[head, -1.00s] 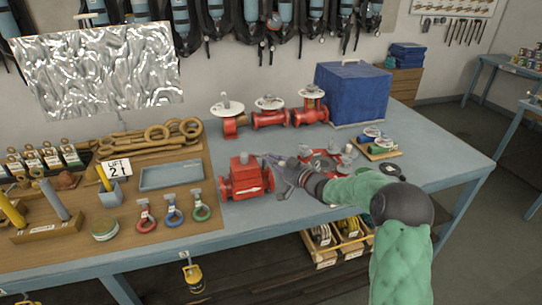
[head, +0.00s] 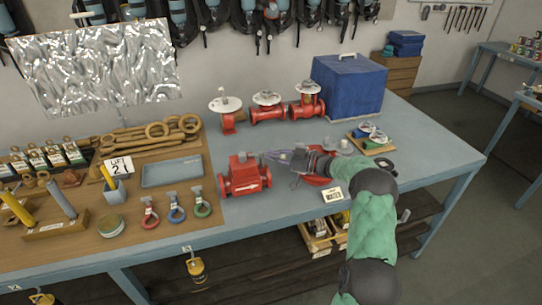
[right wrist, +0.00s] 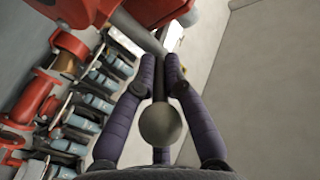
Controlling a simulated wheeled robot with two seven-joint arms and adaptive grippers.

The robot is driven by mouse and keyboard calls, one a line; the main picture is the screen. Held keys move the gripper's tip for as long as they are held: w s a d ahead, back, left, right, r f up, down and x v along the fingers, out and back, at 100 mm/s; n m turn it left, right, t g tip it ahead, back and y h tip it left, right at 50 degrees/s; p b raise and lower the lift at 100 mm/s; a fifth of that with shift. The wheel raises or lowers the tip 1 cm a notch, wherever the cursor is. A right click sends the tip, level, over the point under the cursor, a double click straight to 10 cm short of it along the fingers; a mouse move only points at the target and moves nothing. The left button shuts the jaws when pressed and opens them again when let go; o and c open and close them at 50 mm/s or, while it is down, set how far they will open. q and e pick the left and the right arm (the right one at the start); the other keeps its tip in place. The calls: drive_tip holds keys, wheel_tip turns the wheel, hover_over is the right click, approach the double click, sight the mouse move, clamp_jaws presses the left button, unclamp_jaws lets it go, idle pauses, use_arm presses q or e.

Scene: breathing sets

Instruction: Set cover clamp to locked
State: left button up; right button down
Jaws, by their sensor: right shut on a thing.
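A red valve-like body (head: 243,180) with a grey part on top stands at the middle front of the bench. My right gripper (head: 268,156) reaches in from the right with its fingertips at the upper right of that body. In the right wrist view, the purple fingers (right wrist: 160,62) close around the end of a grey bar (right wrist: 140,32), which joins red parts at the upper left. I take this bar for the cover clamp's handle, but its locked or unlocked position cannot be told. My left gripper is out of view.
A red round fitting (head: 318,181) lies beneath my right forearm, partly hidden. A label card (head: 333,194) sits at the bench's front edge. Red valves (head: 268,113) and a blue box (head: 348,88) stand behind. A wooden board (head: 110,215) with shackles and tools lies left.

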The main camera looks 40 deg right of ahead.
drive_tip(key=shift+r, duration=0.1)
drive_tip(key=c, duration=1.3)
unclamp_jaws()
drive_tip(key=v, duration=1.2)
